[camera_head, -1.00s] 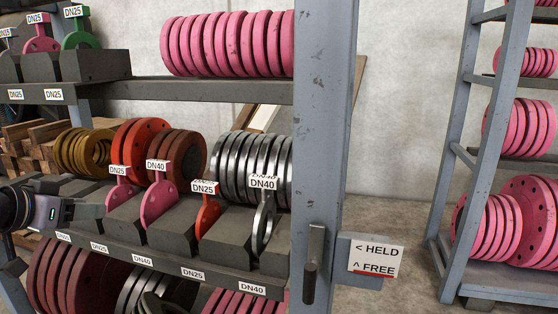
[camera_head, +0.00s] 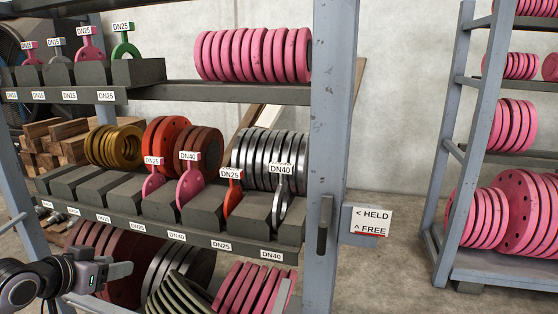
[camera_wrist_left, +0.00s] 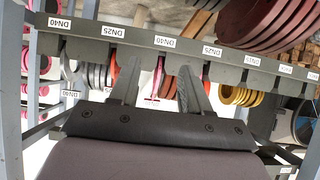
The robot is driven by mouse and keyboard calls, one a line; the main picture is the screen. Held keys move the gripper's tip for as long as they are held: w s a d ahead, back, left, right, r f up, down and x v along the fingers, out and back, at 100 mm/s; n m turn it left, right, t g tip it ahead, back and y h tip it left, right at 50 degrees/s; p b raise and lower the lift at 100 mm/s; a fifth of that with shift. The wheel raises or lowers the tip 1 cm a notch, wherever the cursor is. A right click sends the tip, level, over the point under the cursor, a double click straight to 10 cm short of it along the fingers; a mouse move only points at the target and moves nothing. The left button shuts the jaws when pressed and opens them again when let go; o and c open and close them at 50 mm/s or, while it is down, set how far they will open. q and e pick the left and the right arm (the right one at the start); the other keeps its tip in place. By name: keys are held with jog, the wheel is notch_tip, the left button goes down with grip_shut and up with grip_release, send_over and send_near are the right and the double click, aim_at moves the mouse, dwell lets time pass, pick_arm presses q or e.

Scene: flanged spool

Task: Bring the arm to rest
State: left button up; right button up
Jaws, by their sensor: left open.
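My left gripper (camera_head: 122,272) is open and empty, in front of the rack and below the front edge of the middle shelf (camera_head: 150,228). Its two spread fingers also show in the left wrist view (camera_wrist_left: 157,88), with nothing between them. The shelf's label strip and tagged plates lie beyond the fingers there. On the middle shelf a pink DN25 plate (camera_head: 153,184), a pink DN40 plate (camera_head: 189,187), a red DN25 plate (camera_head: 232,198) and a grey DN40 plate (camera_head: 281,205) stand in slots. My right gripper is out of view.
A blue-grey rack post (camera_head: 335,120) stands right of the shelves, with a dark handle (camera_head: 323,226) and a HELD/FREE sign (camera_head: 371,222). A second rack (camera_head: 455,165) with pink flanges stands at the right. Large flanges (camera_head: 175,270) fill the lower shelf behind the gripper.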

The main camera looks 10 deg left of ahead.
pick_arm(q)
jog(key=s+d+f+g+p, duration=0.1)
jog(key=s+d+f+p, duration=0.1)
jog(key=s+d+f, duration=0.3)
jog(key=s+d+f+p, duration=0.2)
jog(key=d+f, duration=0.2)
jog(key=f, duration=0.3)
jog(key=s+d+f+m+h+p, duration=0.1)
jog(key=s+d+f+p, duration=0.2)
jog(key=s+d, duration=0.9)
notch_tip(320, 180, down, 2)
jog(key=shift+d+m+p, duration=0.3)
jog(key=shift+d+p, duration=0.05)
jog(key=shift+d, duration=0.5)
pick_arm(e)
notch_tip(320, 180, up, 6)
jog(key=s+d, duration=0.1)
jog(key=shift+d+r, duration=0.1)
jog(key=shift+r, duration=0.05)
